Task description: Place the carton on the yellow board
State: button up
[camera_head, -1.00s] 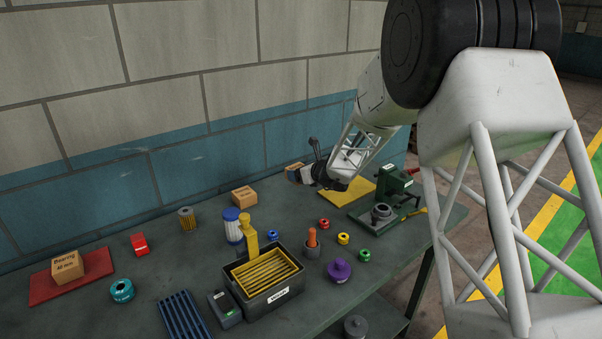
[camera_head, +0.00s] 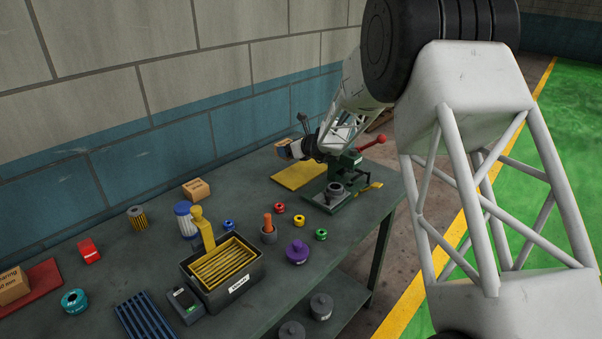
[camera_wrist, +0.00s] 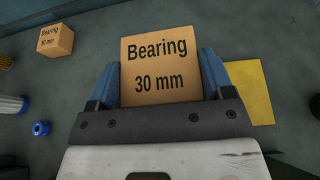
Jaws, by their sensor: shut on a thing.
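My gripper (camera_head: 292,150) is shut on a tan carton (camera_wrist: 160,65) marked "Bearing 30 mm". The wrist view shows its blue fingers on both sides of the carton. In the head view only a small part of this carton (camera_head: 281,143) shows past the gripper. The yellow board (camera_head: 298,176) lies flat at the far end of the bench, below and slightly right of the carton in that view. In the wrist view the board (camera_wrist: 252,88) shows right of the carton, partly hidden by a finger. The carton appears held above the bench; its exact height is unclear.
A green press-like machine (camera_head: 340,182) with a red handle stands just right of the board. Another carton (camera_head: 196,190) sits on the bench left of it. A red board (camera_head: 45,278) bears a carton at far left. Several coloured rings and a bin (camera_head: 222,275) fill the near bench.

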jog(key=shift+w+d+r, duration=0.1)
jog(key=shift+w+d, duration=0.05)
jog(key=shift+d, duration=0.3)
send_over(293, 179)
jog(key=shift+f, duration=2.55)
jog(key=shift+f, duration=2.5)
jog(key=shift+f, duration=0.1)
jog(key=o, duration=1)
